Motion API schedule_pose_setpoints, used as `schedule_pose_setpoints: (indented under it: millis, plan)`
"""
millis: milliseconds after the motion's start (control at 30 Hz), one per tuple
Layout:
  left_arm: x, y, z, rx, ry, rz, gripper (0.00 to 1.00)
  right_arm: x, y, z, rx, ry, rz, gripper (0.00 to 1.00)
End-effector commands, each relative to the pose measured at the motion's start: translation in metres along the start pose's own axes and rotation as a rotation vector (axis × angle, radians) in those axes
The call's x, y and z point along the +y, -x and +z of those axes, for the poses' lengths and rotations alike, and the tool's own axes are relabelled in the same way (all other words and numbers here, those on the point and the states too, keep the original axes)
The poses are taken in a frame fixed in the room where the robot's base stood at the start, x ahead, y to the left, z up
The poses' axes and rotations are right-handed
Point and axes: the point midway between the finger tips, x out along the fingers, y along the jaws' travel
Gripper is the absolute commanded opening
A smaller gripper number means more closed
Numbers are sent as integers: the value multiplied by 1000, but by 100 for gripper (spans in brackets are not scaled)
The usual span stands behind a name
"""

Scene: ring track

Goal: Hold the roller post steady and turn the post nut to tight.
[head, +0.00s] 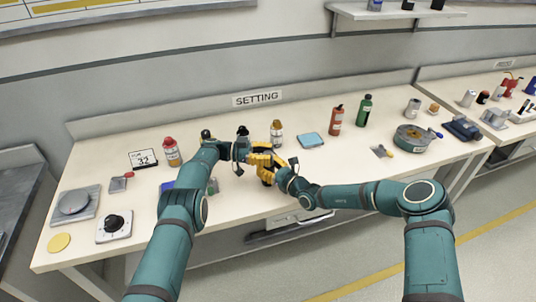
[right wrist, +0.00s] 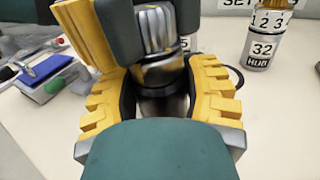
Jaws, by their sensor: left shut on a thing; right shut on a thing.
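The roller post (right wrist: 160,75) is a silver cylinder with a black band, upright in the right wrist view. My right gripper (right wrist: 158,92) is shut around it, with a ridged yellow finger on each side. A ribbed silver post nut (right wrist: 156,30) sits on top of the post. Dark pads of my left gripper (right wrist: 150,15) are shut on the nut from above. In the head view my left gripper (head: 257,150) and right gripper (head: 270,172) meet at the bench middle. They hide most of the post and nut there. How tight the nut is cannot be told.
A numbered bottle (head: 276,132) stands close behind the grippers. A light blue pad (head: 312,140), a red bottle (head: 336,119) and a green bottle (head: 364,110) stand to the right. A red-capped bottle (head: 172,152) and a scale (head: 73,204) are at left.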

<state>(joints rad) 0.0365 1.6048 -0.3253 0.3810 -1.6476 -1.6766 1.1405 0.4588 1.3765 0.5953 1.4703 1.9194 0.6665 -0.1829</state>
Motion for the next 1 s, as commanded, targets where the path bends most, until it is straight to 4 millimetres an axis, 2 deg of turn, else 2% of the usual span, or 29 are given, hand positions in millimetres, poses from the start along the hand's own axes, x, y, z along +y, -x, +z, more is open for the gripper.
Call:
schedule_pose_setpoints:
  millis: [33, 100, 133, 433, 567, 767, 1000]
  plan:
    - [1, -1, 3, -2, 6, 5, 38, 0, 0, -1, 3, -2, 0, 6]
    - [1, -1, 3, -2, 5, 5, 63, 0, 0, -1, 3, -2, -1, 6]
    - [1, -1, 3, -1, 5, 4, 66, 0, 0, -1, 2, -2, -1, 6]
    - [1, -1, 0, 0, 2, 3, 66, -1, 0, -1, 2, -2, -1, 6]
    - [0, -1, -6, 0, 1, 4, 66, -1, 0, -1, 2, -2, -2, 6]
    - [1, -1, -30, 0, 1, 4, 66, -1, 0, -1, 3, -1, -2, 6]
    - [1, -1, -75, -1, 0, 3, 66, -1, 0, -1, 3, -1, -2, 6]
